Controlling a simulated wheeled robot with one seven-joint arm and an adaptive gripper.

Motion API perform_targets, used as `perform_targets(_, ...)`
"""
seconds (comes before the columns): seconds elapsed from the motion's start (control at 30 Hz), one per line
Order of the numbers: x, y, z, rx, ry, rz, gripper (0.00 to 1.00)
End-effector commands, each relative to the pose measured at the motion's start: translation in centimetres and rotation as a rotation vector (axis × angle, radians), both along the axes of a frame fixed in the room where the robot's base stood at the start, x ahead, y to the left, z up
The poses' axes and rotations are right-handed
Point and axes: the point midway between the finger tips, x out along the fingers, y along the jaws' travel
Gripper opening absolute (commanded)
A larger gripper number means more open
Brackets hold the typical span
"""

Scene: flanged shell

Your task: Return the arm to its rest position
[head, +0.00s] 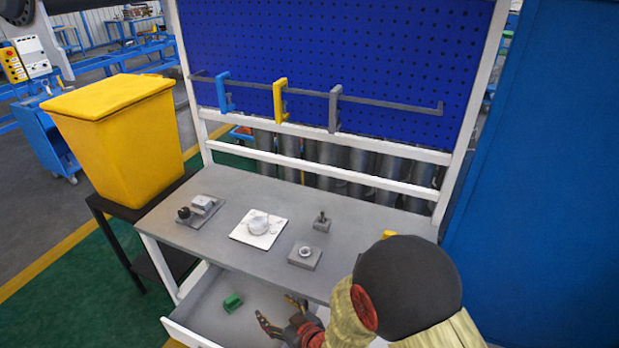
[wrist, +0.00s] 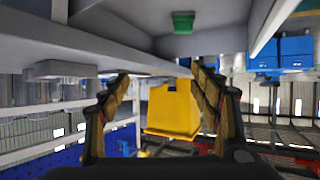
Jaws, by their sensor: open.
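My gripper (head: 276,308) is in front of the workbench in the head view, over or beside the open drawer (head: 188,335). Its two fingers are spread apart with nothing between them. In the wrist view the spread fingers of my gripper (wrist: 160,74) also show, and the picture appears upside down. My arm comes in from the lower right of the head view. A green block (head: 232,302) lies in the drawer to the left of my gripper, apart from it; it also shows in the wrist view (wrist: 183,22).
The grey benchtop (head: 185,238) carries a white plate with a round part (head: 259,225), a block with a ring (head: 305,254), a small post (head: 322,222) and a fixture (head: 202,205). A yellow bin (head: 120,140) stands left. A blue pegboard (head: 340,60) rises behind.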

Motion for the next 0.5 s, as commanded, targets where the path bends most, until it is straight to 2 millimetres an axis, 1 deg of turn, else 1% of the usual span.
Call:
perform_targets(0.1,1.6,-1.6,1.5,-0.031,0.01,-0.044,0.63)
perform_targets(0.17,2.3,-2.5,2.3,-0.049,0.021,-0.068,0.63)
perform_targets(0.27,3.4,-4.6,4.0,-0.081,0.043,-0.118,0.63)
perform_targets(0.37,4.3,-7.5,6.4,-0.117,0.073,-0.185,0.63)
perform_targets(0.4,4.5,-8.9,7.6,-0.132,0.09,-0.218,0.63)
perform_targets(0.47,4.4,-11.3,9.4,-0.154,0.121,-0.273,0.63)
perform_targets(0.5,4.0,-13.0,10.6,-0.168,0.145,-0.309,0.63)
